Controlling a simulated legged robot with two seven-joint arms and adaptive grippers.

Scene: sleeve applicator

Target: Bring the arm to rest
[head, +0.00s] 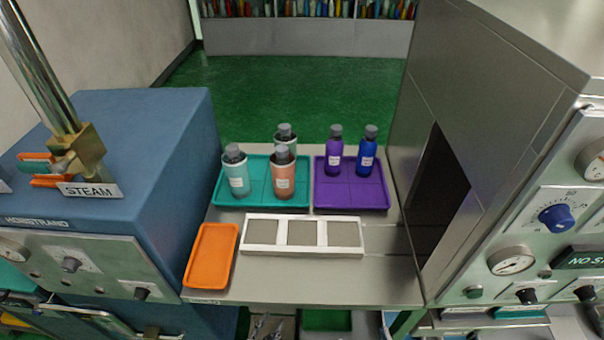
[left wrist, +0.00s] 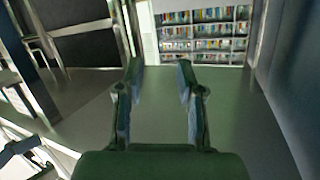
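My left gripper (left wrist: 160,85) shows clearly in the left wrist view. Its two fingers stand apart with nothing between them, over bare green floor. In the head view, small metallic shapes show below the front edge of the bench; I cannot tell for sure whether they are its fingers. My right gripper is not seen. A purple tray (head: 350,198) holds a purple bottle (head: 334,158) and a blue bottle (head: 366,158). All stand upright.
A white three-panel holder (head: 303,252) and an orange tray (head: 210,256) lie at the bench front. A blue steam machine (head: 150,150) stands left, a grey cabinet (head: 480,120) with a dark opening right. Shelves (left wrist: 205,38) stand beyond the open floor.

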